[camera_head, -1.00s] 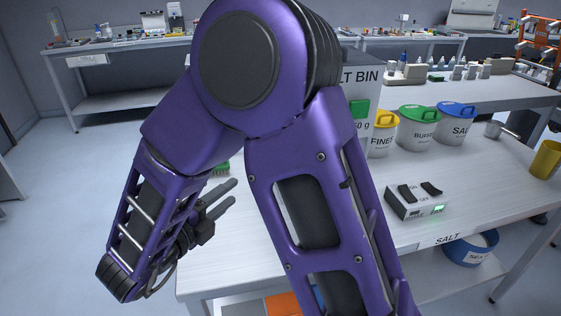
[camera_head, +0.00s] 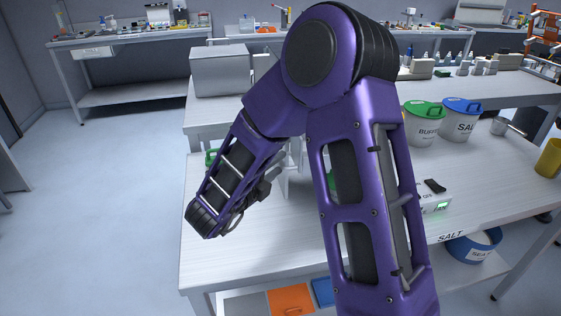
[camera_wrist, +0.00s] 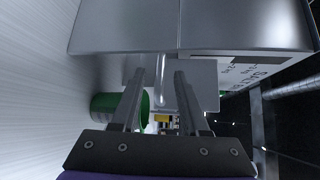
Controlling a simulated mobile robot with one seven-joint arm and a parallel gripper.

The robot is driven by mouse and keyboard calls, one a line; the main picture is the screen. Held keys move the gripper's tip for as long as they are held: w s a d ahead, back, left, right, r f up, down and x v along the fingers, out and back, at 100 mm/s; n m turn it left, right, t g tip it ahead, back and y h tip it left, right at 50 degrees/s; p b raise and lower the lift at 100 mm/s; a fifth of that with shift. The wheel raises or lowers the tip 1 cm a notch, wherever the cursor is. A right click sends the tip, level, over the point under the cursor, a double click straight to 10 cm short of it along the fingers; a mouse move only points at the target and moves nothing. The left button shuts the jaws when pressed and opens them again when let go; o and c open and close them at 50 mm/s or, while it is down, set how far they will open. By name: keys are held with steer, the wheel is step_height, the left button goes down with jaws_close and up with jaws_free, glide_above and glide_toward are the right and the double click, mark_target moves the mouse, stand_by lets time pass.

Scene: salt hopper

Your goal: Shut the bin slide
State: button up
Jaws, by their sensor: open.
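The grey salt bin (camera_wrist: 190,28) fills the top of the wrist view, its lettering sideways at the right. A flat grey plate (camera_wrist: 205,84) shows at its underside, and a thin pale bar (camera_wrist: 162,82) stands out there, perhaps the slide's handle. My gripper (camera_wrist: 159,73) is open, its fingers on either side of that bar, with no clear contact. How far the slide is open cannot be told. In the head view my gripper (camera_head: 262,188) is mostly hidden behind my forearm, and my arm hides the bin's lettered front.
A green container (camera_wrist: 103,106) stands close beside the fingers. In the head view, a grey box (camera_head: 220,72) stands at the back left. Green-lidded (camera_head: 424,125) and blue-lidded (camera_head: 460,120) tubs and a small device (camera_head: 436,203) are at the right. The bench's front left is clear.

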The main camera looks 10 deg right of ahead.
steer(key=shift+x, duration=1.15)
jaws_close()
stand_by(0.6)
